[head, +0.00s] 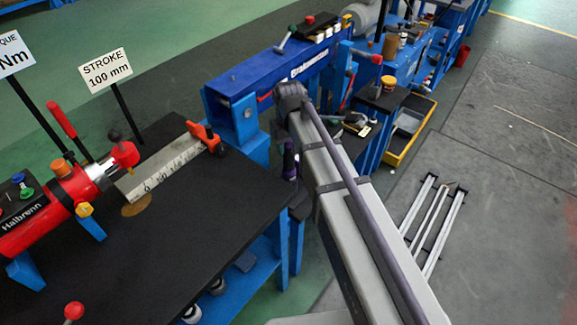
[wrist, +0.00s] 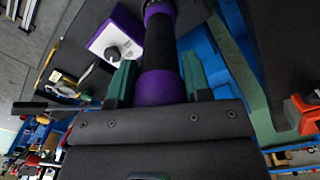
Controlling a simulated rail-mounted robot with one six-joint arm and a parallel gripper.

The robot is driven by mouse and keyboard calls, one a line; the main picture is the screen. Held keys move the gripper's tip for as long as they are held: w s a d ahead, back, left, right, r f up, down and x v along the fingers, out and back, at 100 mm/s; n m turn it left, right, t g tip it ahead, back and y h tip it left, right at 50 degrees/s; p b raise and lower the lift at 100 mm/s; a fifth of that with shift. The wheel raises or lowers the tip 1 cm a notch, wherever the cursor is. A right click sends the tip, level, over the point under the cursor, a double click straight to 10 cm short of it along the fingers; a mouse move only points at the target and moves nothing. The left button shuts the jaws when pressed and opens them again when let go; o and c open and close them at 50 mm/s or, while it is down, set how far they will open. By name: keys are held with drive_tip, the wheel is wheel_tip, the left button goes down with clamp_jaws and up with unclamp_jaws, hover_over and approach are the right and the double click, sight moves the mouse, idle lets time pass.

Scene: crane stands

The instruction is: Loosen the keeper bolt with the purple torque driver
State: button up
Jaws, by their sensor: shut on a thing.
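The purple torque driver (wrist: 160,88) has a black grip between purple bands. In the wrist view it stands between the green fingers of my gripper (wrist: 156,82), which is shut on it. Its upper end runs out of the top of that view. In the head view a purple and black piece, which looks like the driver (head: 289,160), shows just left of my arm. My arm hides most of the gripper there. I cannot pick out the keeper bolt in either view.
A white panel with a black knob and purple edge (wrist: 114,42) lies close beside the driver. In the head view a black-topped bench (head: 190,260) holds a red Halbrenn machine (head: 40,215). A blue beam machine (head: 262,78) stands behind. Rails (head: 440,225) lie on the floor.

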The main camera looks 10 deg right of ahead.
drive_tip(key=c, duration=0.4)
drive_tip(key=shift+r+p, duration=5.7)
